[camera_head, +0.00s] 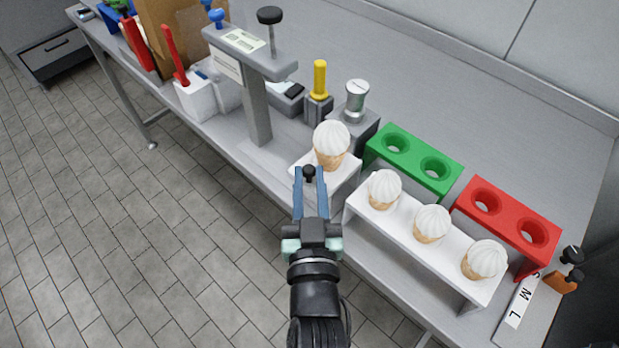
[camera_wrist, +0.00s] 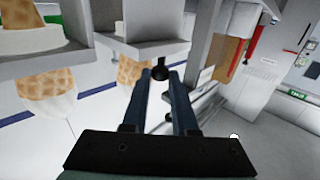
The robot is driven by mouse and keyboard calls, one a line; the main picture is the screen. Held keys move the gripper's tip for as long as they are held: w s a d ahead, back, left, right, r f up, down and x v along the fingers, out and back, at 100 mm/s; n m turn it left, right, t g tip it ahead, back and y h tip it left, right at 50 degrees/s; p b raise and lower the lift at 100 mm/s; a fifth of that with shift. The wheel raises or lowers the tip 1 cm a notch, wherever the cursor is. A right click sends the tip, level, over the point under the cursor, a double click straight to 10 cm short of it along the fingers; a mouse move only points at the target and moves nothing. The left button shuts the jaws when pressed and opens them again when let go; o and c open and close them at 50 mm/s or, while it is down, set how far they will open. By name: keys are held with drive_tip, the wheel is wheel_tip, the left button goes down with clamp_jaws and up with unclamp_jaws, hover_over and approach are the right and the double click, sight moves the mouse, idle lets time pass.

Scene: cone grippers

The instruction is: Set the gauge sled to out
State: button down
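The gauge sled appears to be the white block (camera_head: 345,178) at the foot of the grey gauge stand (camera_head: 258,110), carrying one cone with a white swirl (camera_head: 331,142). A black knob (camera_head: 309,172) sticks out of its front, and the knob also shows in the wrist view (camera_wrist: 157,71). My gripper (camera_head: 310,176) is at the knob, its two blue fingers apart with the knob between or just beyond their tips. In the wrist view a gap shows beside the knob, so the fingers look open. Exact contact is hidden.
A white rack (camera_head: 405,238) with three cones stands close right of my gripper. Behind it are a green holder (camera_head: 413,160) and a red holder (camera_head: 507,222). A yellow-handled tool (camera_head: 319,80) stands behind the sled. Open floor lies in front of the bench.

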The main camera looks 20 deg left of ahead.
drive_tip(key=c, duration=0.7)
unclamp_jaws()
drive_tip(key=shift+s+d, duration=0.1)
drive_tip(key=shift+d, duration=0.2)
drive_tip(key=shift+a, duration=0.1)
drive_tip(key=shift+b+v, duration=0.9)
drive_tip(key=shift+v, duration=5.55)
drive_tip(key=shift+r, duration=0.1)
